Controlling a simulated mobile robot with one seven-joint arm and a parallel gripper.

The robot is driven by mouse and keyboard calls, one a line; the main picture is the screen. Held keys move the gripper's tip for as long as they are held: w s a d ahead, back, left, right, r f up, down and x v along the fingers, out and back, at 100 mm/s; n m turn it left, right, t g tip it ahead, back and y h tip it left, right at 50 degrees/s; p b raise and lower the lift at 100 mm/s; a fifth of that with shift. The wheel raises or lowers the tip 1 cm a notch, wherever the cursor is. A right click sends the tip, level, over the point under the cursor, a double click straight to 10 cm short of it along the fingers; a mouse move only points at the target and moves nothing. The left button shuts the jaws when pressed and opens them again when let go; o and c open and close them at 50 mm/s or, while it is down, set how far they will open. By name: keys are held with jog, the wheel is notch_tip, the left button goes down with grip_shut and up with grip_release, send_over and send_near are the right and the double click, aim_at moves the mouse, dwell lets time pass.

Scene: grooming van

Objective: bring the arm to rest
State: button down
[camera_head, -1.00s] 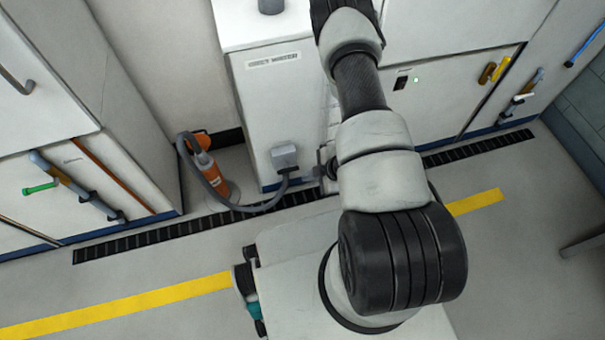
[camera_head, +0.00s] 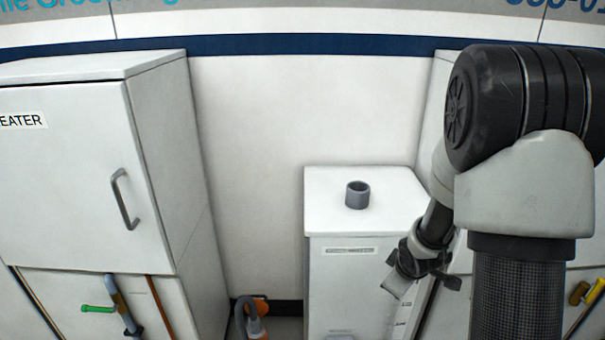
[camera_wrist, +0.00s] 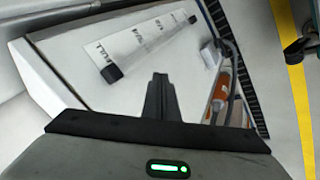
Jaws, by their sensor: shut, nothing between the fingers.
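My arm rises at the right of the head view, with its black joint at the top and its grey and dark links bending down. My gripper (camera_wrist: 160,82) shows in the wrist view with its dark fingers together and nothing between them. In the head view, the end of my arm hangs beside the right part of the white water unit (camera_head: 345,268). In the wrist view, the fingers point toward the unit's white face, beside a clear level tube (camera_wrist: 150,45) with FULL and fraction marks. I cannot tell the exact gap to that face.
A grey round collar (camera_head: 357,195) stands on top of the unit. A tall heater cabinet (camera_head: 80,180) stands at the left. An orange canister with a grey hose (camera_wrist: 221,92) is on the floor by the unit.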

jog(key=s+a+r+m, duration=0.1)
jog(key=s+r+m, duration=0.2)
jog(key=r, duration=0.7)
jog(key=s+a+r+m+y, duration=0.1)
jog(key=s+a+r+m, duration=0.25)
jog(key=s+r, duration=0.55)
jog(key=s+a+r+m, duration=0.3)
jog(key=s+a+r, duration=0.25)
jog(key=s, duration=0.65)
notch_tip(320, 180, up, 24)
jog(key=p, duration=2.4)
jog(key=shift+d+g, duration=0.3)
jog(key=shift+g, duration=0.1)
jog(key=shift+a, duration=0.3)
